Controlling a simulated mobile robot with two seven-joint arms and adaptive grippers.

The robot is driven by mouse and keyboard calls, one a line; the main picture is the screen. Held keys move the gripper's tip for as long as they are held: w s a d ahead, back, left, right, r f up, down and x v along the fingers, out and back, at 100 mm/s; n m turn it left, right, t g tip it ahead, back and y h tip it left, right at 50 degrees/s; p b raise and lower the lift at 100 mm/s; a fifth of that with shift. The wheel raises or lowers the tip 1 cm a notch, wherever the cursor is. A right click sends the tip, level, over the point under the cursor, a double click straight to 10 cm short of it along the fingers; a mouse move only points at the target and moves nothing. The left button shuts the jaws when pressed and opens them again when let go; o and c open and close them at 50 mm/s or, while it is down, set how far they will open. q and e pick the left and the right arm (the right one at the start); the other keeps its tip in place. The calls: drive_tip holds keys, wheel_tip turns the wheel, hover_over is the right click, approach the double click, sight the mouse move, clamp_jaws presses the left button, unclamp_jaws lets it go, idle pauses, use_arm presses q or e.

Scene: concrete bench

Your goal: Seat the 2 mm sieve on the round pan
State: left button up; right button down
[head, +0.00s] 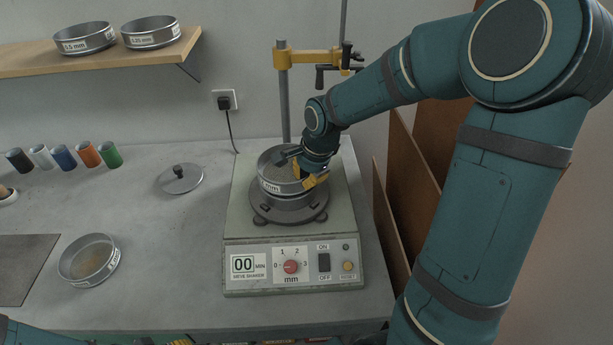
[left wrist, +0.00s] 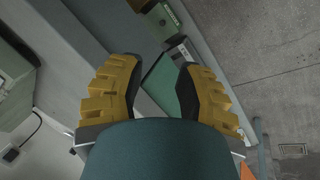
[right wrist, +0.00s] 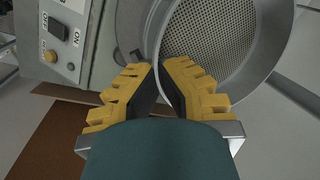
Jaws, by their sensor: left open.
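The sieve (head: 272,186), a grey metal ring with a label partly hidden and ending in "mm", is over the round pan (head: 290,214) on the shaker. My right gripper (head: 307,177) has one finger inside and one outside its right wall. In the right wrist view the fingers (right wrist: 160,72) are nearly together at the rim, beside the perforated mesh (right wrist: 215,40). The sieve looks slightly offset from the pan; I cannot tell whether they touch. My left gripper (left wrist: 160,85) is open and empty in the left wrist view.
The sieve shaker (head: 240,235) has a post and yellow clamp (head: 308,58) behind the pan. A grey lid (head: 181,178) and another sieve (head: 90,262) lie to its left. Brown boards (head: 410,170) stand at right. Two sieves (head: 85,40) (head: 151,32) sit on the shelf.

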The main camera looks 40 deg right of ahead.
drive_tip(key=shift+f+b, duration=0.5)
drive_tip(key=shift+f, duration=0.1)
idle(0.3)
drive_tip(key=c, duration=1.1)
unclamp_jaws()
drive_tip(key=shift+o, duration=0.2)
drive_tip(key=v, duration=1.2)
